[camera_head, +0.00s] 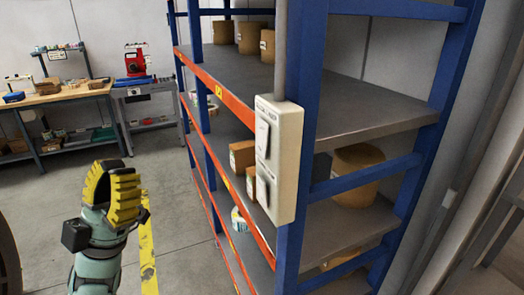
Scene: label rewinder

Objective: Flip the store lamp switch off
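A white switch box (289,165) is fixed to the blue corner post of the shelving rack, with a grey conduit running up from it. It carries two rocker switches, an upper one (263,137) and a lower one (265,186). Small markings on the box are too small to read, so I cannot tell which switch is for the store lamp or how either is set. My gripper (114,178), with ridged yellow fingers, points up at the lower left. It is well left of the box and touches nothing visible. Its fingers overlap in this view, so the opening is unclear.
The blue and orange rack (375,110) fills the right half, with brown containers on its shelves. A wooden workbench (57,95) and a grey table (148,87) with a red device (136,62) stand at the back left. The floor between is clear, with a yellow line.

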